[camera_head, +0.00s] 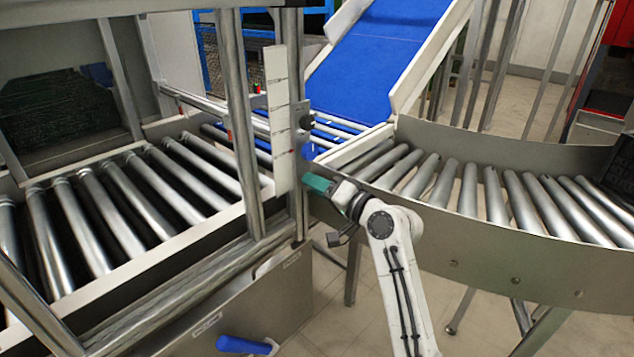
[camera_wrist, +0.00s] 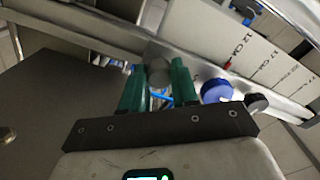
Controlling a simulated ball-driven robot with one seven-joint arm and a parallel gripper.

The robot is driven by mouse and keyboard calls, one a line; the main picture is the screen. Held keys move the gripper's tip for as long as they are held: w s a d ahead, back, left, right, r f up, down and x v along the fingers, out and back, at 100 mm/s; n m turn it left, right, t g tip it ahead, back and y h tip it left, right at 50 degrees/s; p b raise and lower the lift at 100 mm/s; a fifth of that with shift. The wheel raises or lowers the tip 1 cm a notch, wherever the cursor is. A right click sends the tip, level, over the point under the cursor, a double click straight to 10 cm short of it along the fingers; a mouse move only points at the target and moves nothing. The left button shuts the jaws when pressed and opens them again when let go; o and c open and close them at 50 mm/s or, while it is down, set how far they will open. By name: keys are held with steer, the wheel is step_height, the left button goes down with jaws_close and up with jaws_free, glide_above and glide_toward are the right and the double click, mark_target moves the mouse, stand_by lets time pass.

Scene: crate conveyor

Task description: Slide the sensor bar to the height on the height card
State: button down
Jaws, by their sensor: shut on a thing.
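The height card (camera_head: 280,120) is a white upright strip with printed marks, fixed beside a metal post. In the wrist view the card (camera_wrist: 225,40) shows printed centimetre marks and a small red pointer (camera_wrist: 228,65) at its edge. A blue knob (camera_wrist: 216,91) sits near the card; it also shows in the head view (camera_head: 308,152). My gripper (camera_head: 318,183) is at the post, below the blue knob. In the wrist view its green fingers (camera_wrist: 158,72) are shut on a grey rounded part (camera_wrist: 158,66), apparently part of the sensor bar. The rest of the bar is hard to make out.
Roller conveyors lie left (camera_head: 125,205) and right (camera_head: 470,187), with a blue sloping belt (camera_head: 375,60) behind. Metal posts (camera_head: 235,110) stand close to the card. A blue handle (camera_head: 245,345) sticks out at the lower front. Floor is open beneath the right conveyor.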

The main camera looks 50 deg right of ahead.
steer(key=shift+f, duration=0.1)
steer(key=c, duration=0.8)
jaws_free()
steer(key=shift+c, duration=0.2)
steer(key=s+b, duration=0.1)
steer(key=s, duration=1)
steer(key=shift+d, duration=0.2)
steer(key=shift+w, duration=0.1)
